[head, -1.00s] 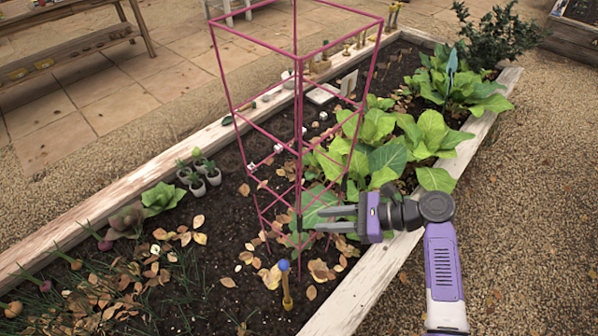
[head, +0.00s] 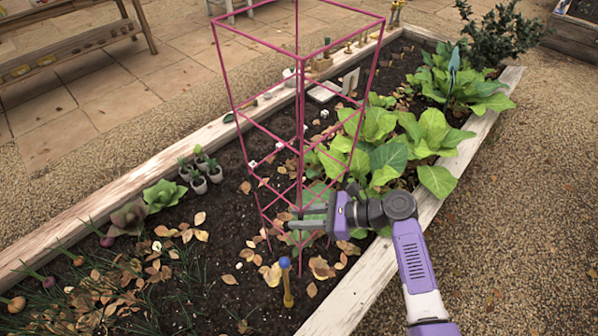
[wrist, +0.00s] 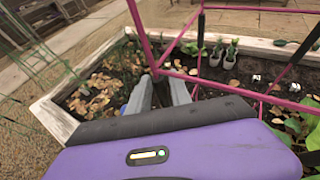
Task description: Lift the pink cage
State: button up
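The pink cage (head: 231,85), a tall frame of thin rods, stands in the dark soil of the raised bed. Its near upright rod (head: 301,160) runs down past my gripper. My gripper (head: 287,220) is low at the cage, with its two fingers apart and pointing left across that rod. In the wrist view a pink rod (wrist: 139,32) comes down between the fingertips (wrist: 158,88). A dark gap shows between the fingers there; I cannot tell whether either finger touches the rod. The cage's feet are partly hidden by leaves and my gripper.
A blue-topped stake (head: 286,282) stands just in front of the cage. Leafy plants (head: 385,140) crowd its right side. Small pots (head: 198,182) stand to the left. The wooden bed edge (head: 350,292) runs under my arm; open gravel (head: 530,220) lies right.

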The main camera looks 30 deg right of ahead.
grip_shut()
dwell(1.3)
